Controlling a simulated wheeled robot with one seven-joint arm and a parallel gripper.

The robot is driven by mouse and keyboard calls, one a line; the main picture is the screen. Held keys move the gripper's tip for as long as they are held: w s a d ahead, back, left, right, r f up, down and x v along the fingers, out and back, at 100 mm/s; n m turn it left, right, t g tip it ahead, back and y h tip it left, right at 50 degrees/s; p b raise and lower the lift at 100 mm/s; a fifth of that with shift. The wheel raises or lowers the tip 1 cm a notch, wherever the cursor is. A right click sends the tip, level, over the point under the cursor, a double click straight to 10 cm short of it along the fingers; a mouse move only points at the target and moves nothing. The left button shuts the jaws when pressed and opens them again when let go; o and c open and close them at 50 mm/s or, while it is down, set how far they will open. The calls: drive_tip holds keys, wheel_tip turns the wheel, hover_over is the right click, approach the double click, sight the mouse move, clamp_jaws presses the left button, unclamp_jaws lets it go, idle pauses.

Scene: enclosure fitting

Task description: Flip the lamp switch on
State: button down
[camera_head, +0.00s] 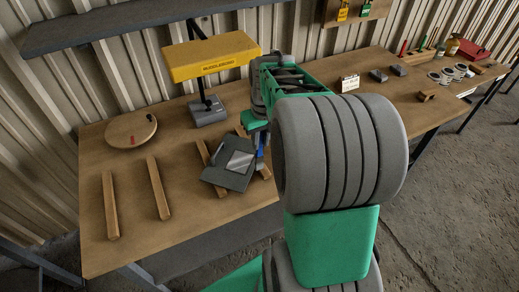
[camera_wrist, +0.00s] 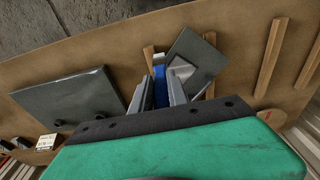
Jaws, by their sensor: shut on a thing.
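The yellow-headed lamp (camera_head: 213,57) stands upright on a grey base (camera_head: 208,116) at the back of the bench. I cannot make out its switch, and no glow shows under its head. My gripper (camera_wrist: 162,88) is low over the bench, right of and nearer than the lamp base in the head view. Its fingers are shut on a blue piece (camera_wrist: 159,86). A dark grey panel with a lighter square (camera_head: 229,168) is right beside the fingers, over wooden strips, and also shows in the wrist view (camera_wrist: 207,59). I cannot tell whether the blue piece joins it.
Wooden strips (camera_head: 110,205) (camera_head: 159,188) lie on the left of the bench (camera_head: 137,240). A round wooden disc (camera_head: 130,130) lies behind them. A larger dark plate (camera_wrist: 70,97) lies left in the wrist view. A shelf (camera_head: 130,22) overhangs the back. Small parts and tools crowd the far right.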

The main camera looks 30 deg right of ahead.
sight(260, 155)
drive_tip(key=f+b, duration=0.1)
drive_tip(key=f, duration=0.1)
drive_tip(key=w+f+b, duration=0.1)
drive_tip(key=f, duration=0.1)
drive_tip(key=shift+d+f+b, duration=0.15)
drive_tip(key=shift+b, duration=0.2)
drive_tip(key=shift+s, duration=0.1)
drive_tip(key=c, duration=1.3)
unclamp_jaws()
